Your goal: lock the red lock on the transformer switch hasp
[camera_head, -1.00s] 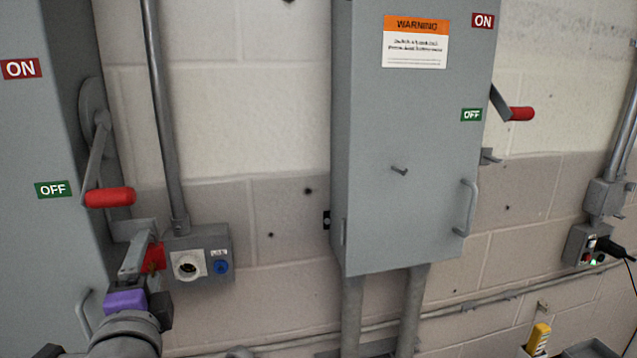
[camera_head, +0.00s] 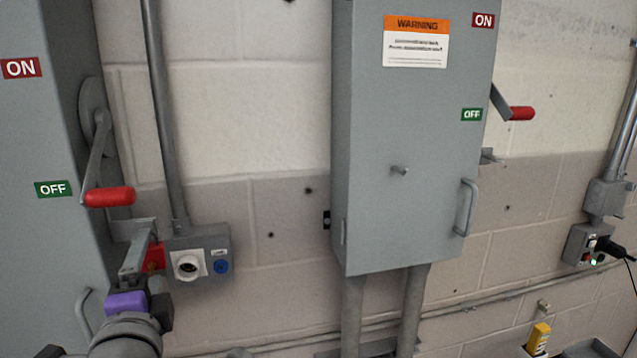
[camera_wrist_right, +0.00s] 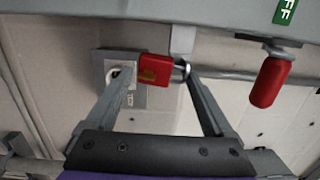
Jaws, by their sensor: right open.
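The red lock (camera_head: 156,256) hangs by the grey hasp (camera_head: 140,229) beside the left switch box (camera_head: 40,130). In the right wrist view the lock (camera_wrist_right: 154,70) lies between my fingertips, its metal shackle at the hasp's lower end (camera_wrist_right: 182,42). I cannot tell whether the shackle is closed. My right gripper (camera_head: 143,262), with a purple part on its body, reaches up from below. It also shows in the wrist view (camera_wrist_right: 160,76), its fingers open on either side of the lock. The switch's red handle (camera_head: 109,197) is down, near the OFF label. My left gripper is not in view.
A grey outlet box (camera_head: 205,273) with white and blue sockets is right of the lock. A second switch box (camera_head: 410,150) with a WARNING label hangs mid-wall. A conduit (camera_head: 163,110) rises from the outlet box. Bare wall (camera_head: 285,215) lies between them.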

